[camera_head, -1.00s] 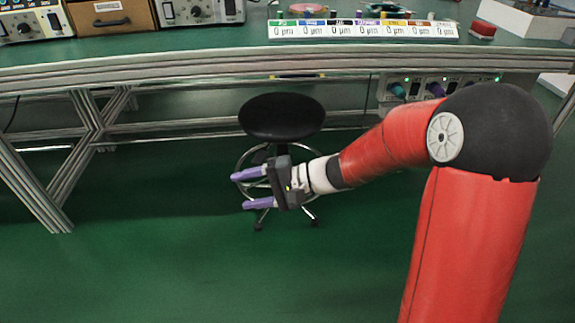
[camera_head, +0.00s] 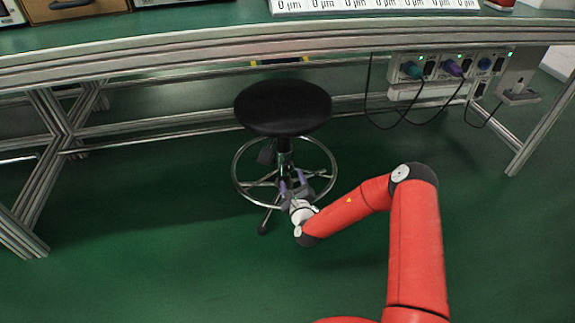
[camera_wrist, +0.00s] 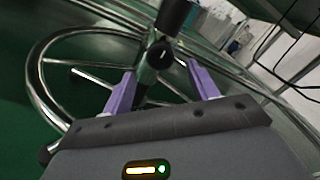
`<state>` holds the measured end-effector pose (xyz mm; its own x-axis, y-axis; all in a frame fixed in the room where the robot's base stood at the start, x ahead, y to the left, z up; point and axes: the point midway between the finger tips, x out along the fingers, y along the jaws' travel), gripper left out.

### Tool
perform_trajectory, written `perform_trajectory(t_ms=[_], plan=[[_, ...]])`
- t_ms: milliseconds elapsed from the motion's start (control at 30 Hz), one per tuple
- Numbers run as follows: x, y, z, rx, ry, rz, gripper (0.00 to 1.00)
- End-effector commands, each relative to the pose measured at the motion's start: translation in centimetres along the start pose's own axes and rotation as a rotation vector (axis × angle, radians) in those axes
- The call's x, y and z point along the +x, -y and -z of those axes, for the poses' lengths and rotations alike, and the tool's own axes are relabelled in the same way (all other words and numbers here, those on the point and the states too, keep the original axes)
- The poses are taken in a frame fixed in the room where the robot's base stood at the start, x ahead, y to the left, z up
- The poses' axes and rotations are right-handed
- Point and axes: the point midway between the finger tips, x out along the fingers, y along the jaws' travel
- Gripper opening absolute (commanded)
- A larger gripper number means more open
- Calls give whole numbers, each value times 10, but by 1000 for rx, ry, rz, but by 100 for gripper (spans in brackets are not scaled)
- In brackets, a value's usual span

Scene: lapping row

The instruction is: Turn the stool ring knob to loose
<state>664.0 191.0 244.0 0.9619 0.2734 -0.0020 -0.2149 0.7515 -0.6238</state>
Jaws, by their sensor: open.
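The black stool (camera_head: 283,106) stands under the bench edge, with a chrome foot ring (camera_head: 236,172) around its column. In the wrist view the foot ring (camera_wrist: 37,85) curves at the left. A round black knob (camera_wrist: 161,55) with a small light mark shows at the column in the wrist view, ahead of my gripper. My gripper (camera_wrist: 163,82) is open, its two purple fingers apart on either side of the line to the knob. In the head view my gripper (camera_head: 292,184) is low at the front of the stool. Whether a finger touches the knob cannot be told.
The bench (camera_head: 180,48) spans the space above and behind the stool. Its metal frame legs (camera_head: 50,140) stand at left. Power sockets (camera_head: 440,68) with hanging cables are at right. Green floor in front is clear.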

Motion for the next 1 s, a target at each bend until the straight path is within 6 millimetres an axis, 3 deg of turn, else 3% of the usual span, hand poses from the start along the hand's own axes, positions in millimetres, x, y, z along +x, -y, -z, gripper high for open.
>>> perform_trajectory(t_ms=[433, 833, 1000], plan=[[64, -1, 0, 0, 3, 0, 59], [74, 0, -2, 0, 4, -2, 59], [73, 1, -2, 0, 4, -2, 37]])
